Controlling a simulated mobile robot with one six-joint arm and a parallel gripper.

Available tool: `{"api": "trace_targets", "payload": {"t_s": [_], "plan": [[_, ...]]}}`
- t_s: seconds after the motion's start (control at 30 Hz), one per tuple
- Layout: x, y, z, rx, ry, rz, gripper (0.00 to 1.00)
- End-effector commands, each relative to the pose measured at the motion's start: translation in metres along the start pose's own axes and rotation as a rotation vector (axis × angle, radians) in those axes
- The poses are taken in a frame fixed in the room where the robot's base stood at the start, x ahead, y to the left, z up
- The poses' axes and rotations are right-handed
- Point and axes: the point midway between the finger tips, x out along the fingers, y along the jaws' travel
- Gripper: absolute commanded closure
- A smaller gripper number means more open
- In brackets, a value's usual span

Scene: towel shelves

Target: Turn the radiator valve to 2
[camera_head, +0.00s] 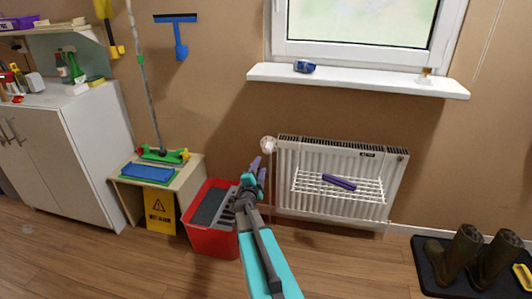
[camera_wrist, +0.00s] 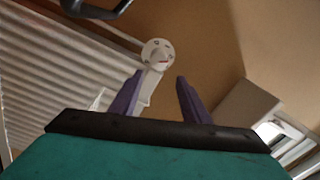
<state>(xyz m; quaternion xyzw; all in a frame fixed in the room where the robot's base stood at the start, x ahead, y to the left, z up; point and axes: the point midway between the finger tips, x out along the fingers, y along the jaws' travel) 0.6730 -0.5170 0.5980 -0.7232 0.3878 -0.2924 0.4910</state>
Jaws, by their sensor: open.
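The radiator valve (camera_head: 268,144) is a round white knob at the upper left corner of the white radiator (camera_head: 290,180). It also shows in the wrist view (camera_wrist: 157,52), with small marks on its face too small to read and a reddish spot near the middle. My gripper (camera_head: 259,168) has purple fingers and is just below and left of the valve in the head view. In the wrist view the fingers (camera_wrist: 158,90) are apart, with the knob beyond them and nothing held between them.
A white wire rack (camera_head: 310,184) with a purple item (camera_head: 339,182) hangs on the radiator. A red bin (camera_head: 222,240) stands left of my arm. A window sill (camera_head: 380,82) with a blue item (camera_head: 304,66) juts out above. Boots (camera_head: 458,250) stand on a mat at right.

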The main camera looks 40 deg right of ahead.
Motion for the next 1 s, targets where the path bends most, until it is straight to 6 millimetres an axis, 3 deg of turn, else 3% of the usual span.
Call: {"api": "trace_targets", "payload": {"t_s": [0.8, 1.0], "plan": [[0.0045, 0.0023, 0.0026, -0.936, -0.022, 0.019, 0.57], [0.0063, 0.0002, 0.0018, -1.099, -0.03, 0.023, 0.57]]}}
